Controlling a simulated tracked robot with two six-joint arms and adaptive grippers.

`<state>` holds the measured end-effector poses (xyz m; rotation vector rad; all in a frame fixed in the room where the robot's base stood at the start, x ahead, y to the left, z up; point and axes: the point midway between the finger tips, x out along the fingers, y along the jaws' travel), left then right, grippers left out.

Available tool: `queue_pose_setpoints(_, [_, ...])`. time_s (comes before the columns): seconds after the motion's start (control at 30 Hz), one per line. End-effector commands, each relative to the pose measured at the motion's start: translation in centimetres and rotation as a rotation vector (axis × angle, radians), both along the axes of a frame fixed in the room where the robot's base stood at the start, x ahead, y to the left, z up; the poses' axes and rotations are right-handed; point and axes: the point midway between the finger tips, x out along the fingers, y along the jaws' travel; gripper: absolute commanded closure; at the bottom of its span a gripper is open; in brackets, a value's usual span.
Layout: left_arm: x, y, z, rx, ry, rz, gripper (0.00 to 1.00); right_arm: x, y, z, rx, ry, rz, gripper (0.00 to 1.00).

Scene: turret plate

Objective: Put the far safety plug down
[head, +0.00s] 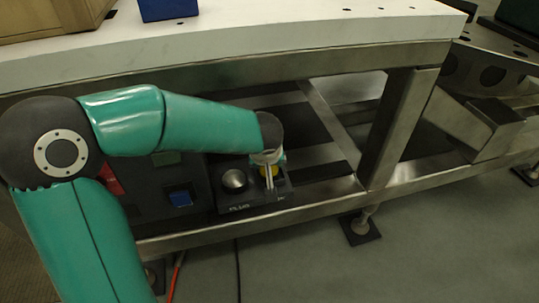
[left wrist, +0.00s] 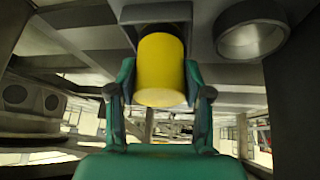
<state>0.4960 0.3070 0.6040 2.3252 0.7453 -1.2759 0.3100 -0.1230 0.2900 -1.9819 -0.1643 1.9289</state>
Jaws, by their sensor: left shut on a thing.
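The yellow safety plug (left wrist: 160,68) fills the middle of the left wrist view, between the two green fingers of my left gripper (left wrist: 158,80), which is shut on it. One end of the plug meets a dark square part; I cannot tell whether it is seated or just clear of it. My own wrist hides most of the plug there. My right gripper is out of view.
A silver round fitting (head: 234,179) sits on the holder left of the plug; a grey ring (left wrist: 251,38) is close to the plug in the left wrist view. The bench frame (head: 390,130) and white top (head: 300,25) lie close by.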

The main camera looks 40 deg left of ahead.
Motion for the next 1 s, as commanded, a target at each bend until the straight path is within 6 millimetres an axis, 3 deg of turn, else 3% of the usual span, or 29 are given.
queue_pose_setpoints(0.1, [0.7,0.1,0.6,-0.018,0.083,0.001,0.97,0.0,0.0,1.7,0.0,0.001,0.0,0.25])
queue_pose_setpoints(0.27, [1.2,0.2,0.4,-0.036,0.169,-0.001,0.97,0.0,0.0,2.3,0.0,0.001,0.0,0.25])
queue_pose_setpoints(0.33, [1.1,0.2,-0.6,-0.035,0.168,-0.002,0.97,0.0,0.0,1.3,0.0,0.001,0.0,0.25])
queue_pose_setpoints(0.77, [1.1,0.1,-0.9,-0.033,0.163,-0.003,0.97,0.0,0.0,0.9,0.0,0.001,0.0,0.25])
queue_pose_setpoints(0.8, [1.1,0.1,-0.8,-0.034,0.164,-0.003,0.47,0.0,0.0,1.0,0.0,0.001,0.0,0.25])
queue_pose_setpoints(0.93, [1.1,0.1,-0.7,-0.034,0.164,-0.003,0.25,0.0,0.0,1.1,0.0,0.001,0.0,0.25])
queue_pose_setpoints(1.0, [1.1,0.1,-0.7,-0.034,0.164,-0.003,0.25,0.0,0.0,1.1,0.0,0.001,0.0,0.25])
